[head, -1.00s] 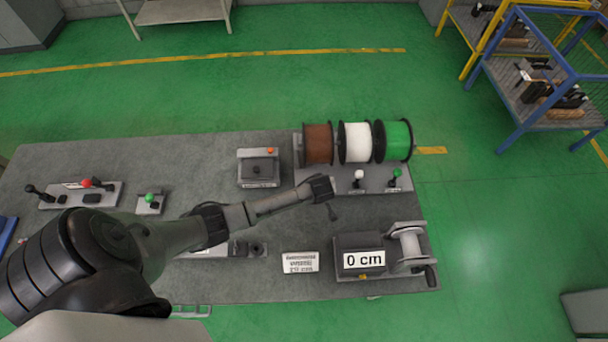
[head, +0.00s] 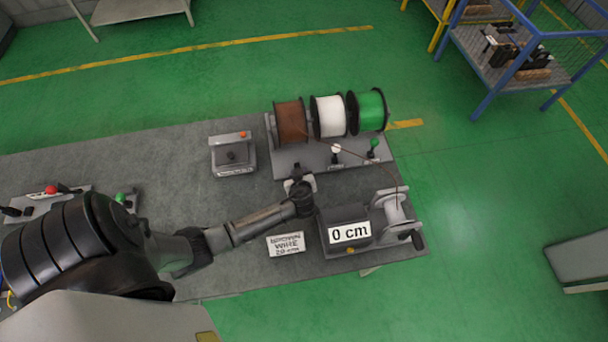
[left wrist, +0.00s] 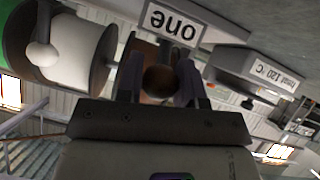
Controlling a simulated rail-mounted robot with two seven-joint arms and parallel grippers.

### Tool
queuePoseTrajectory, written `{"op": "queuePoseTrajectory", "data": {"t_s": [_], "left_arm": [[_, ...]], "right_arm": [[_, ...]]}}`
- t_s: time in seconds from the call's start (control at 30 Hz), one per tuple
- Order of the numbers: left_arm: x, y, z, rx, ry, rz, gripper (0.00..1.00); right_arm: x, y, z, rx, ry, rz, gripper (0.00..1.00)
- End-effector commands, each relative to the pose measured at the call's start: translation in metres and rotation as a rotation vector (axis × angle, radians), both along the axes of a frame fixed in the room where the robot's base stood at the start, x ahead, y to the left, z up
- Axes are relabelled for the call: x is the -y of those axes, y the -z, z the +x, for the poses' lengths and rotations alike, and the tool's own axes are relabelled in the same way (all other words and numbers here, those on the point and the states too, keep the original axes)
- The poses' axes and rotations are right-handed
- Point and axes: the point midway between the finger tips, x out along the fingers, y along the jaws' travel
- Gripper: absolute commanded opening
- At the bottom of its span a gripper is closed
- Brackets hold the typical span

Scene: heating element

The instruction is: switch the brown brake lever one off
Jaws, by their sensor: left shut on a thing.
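The brown spool (head: 291,121) sits at the left of the spool rack (head: 300,160), beside the white spool (head: 328,116) and the green spool (head: 367,110). My left gripper (head: 300,183) is at the front left edge of the rack, before the brown spool. In the left wrist view, the round brown knob of the brake lever (left wrist: 158,81) is between the fingers, and my gripper is shut on it. A label reading "one" (left wrist: 173,24) is just beyond it. The lever's shaft and tilt are hidden. My right gripper is not in view.
The white-knobbed lever (head: 336,149) and green-knobbed lever (head: 374,143) stand to the right on the rack. A winder with a "0 cm" display (head: 349,232) is close to my left arm's right. A thin brown wire spans from the brown spool to the winder. A grey heater box (head: 232,155) stands left.

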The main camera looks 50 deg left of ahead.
Motion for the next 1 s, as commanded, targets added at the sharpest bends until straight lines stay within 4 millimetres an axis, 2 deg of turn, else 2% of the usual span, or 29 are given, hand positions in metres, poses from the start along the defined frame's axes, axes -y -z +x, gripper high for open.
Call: {"op": "queuePoseTrajectory", "data": {"t_s": [0.3, 0.33, 0.6, 0.87, 1.0], "left_arm": [[-0.001, 0.002, -0.002, -0.004, -0.002, 0.001, 0.0], [-0.001, 0.002, -0.002, -0.004, -0.002, 0.0, 0.35], [-0.001, 0.002, -0.001, -0.002, -0.002, 0.001, 0.6], [0.0, 0.0, 0.0, -0.003, 0.001, -0.003, 0.6], [0.006, -0.004, 0.009, -0.016, 0.018, -0.03, 0.6]], "right_arm": [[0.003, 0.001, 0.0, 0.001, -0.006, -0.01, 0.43], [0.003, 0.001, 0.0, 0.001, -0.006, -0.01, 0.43], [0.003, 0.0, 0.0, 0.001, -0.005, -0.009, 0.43], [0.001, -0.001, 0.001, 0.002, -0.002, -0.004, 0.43], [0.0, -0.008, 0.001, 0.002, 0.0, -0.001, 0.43]]}}
